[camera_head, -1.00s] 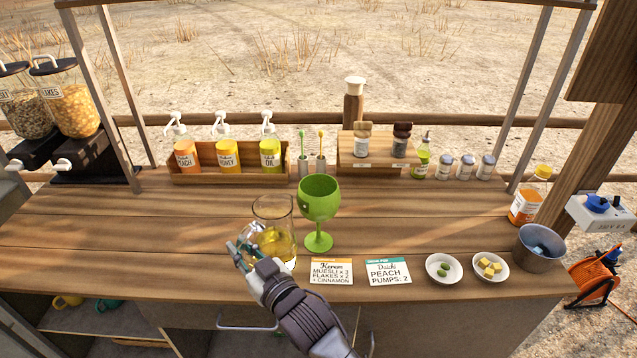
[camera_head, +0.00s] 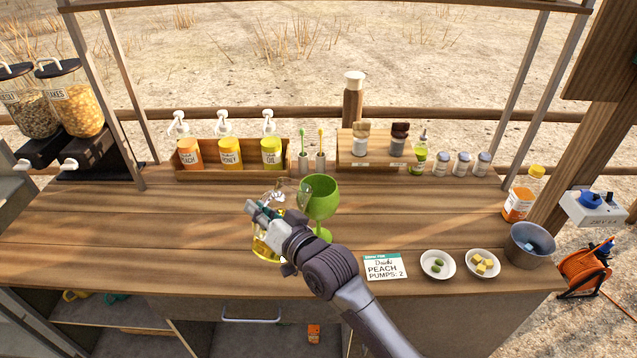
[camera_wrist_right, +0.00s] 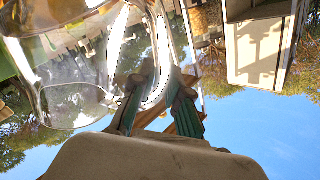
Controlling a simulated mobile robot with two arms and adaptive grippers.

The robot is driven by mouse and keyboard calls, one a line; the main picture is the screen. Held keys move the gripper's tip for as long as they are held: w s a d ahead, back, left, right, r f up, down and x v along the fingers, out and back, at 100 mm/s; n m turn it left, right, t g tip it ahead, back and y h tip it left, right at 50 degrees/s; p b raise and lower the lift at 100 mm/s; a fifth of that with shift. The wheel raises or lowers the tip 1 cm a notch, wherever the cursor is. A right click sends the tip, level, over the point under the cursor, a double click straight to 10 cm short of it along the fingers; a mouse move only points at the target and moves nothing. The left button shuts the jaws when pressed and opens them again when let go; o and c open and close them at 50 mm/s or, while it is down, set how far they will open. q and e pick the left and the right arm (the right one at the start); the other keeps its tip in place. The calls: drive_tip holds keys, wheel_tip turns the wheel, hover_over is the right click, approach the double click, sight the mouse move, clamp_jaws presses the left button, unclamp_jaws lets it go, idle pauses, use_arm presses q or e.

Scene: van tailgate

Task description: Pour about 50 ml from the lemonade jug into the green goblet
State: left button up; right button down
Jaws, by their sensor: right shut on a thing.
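The clear glass lemonade jug (camera_head: 263,248), with yellow liquid low in it, is partly hidden behind my right gripper (camera_head: 256,212). The gripper is shut on the jug's handle. The jug looks tilted to the right, its mouth close to the green goblet's left rim. The green goblet (camera_head: 321,197) stands upright on the counter, its foot partly hidden by my arm. I cannot tell whether liquid is flowing or is in the goblet. In the right wrist view, the jug's glass (camera_wrist_right: 75,103) fills the left, with the fingers (camera_wrist_right: 158,95) around the handle. My left gripper is out of view.
A peach card (camera_head: 384,267), a bowl of green items (camera_head: 438,277), a bowl of yellow cubes (camera_head: 493,272) and a metal bucket (camera_head: 518,257) stand right of my arm. Pump bottles in a wooden rack (camera_head: 235,175) line the back. The counter's left side is clear.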

sight(267, 195)
drive_tip(key=shift+w+d+r+m+p, duration=0.35)
drive_tip(key=shift+r+m, duration=0.3)
drive_tip(key=shift+r, duration=0.35)
drive_tip(key=shift+w+d+r+m+p, duration=0.2)
drive_tip(key=shift+w+r+m+p, duration=0.25)
drive_tip(key=shift+r, duration=0.55)
drive_tip(key=shift+w+d+r+m+p, duration=0.3)
drive_tip(key=shift+r+m+p, duration=0.15)
drive_tip(key=shift+r+m, duration=0.45)
drive_tip(key=shift+w+d+r+m+g, duration=0.3)
drive_tip(key=shift+r+m+g, duration=0.1)
drive_tip(key=shift+r, duration=0.25)
drive_tip(key=shift+w+d+r+p, duration=0.1)
drive_tip(key=shift+r+p, duration=0.15)
drive_tip(key=shift+p, duration=0.05)
drive_tip(key=shift+w+d+r+m, duration=0.3)
drive_tip(key=shift+r+m, duration=0.1)
drive_tip(key=shift+m, duration=0.1)
drive_tip(key=shift+w+d+r+m, duration=0.2)
drive_tip(key=shift+w+r+m, duration=0.1)
drive_tip(key=shift+r+m, duration=0.15)
drive_tip(key=shift+w+d+r+m+p, duration=0.1)
drive_tip(key=shift+w+d+m+p, duration=0.15)
drive_tip(key=shift+w+d+p, duration=0.15)
drive_tip(key=shift+s+a, duration=0.15)
drive_tip(key=shift+w+d, duration=0.35)
drive_tip(key=shift+d, duration=0.1)
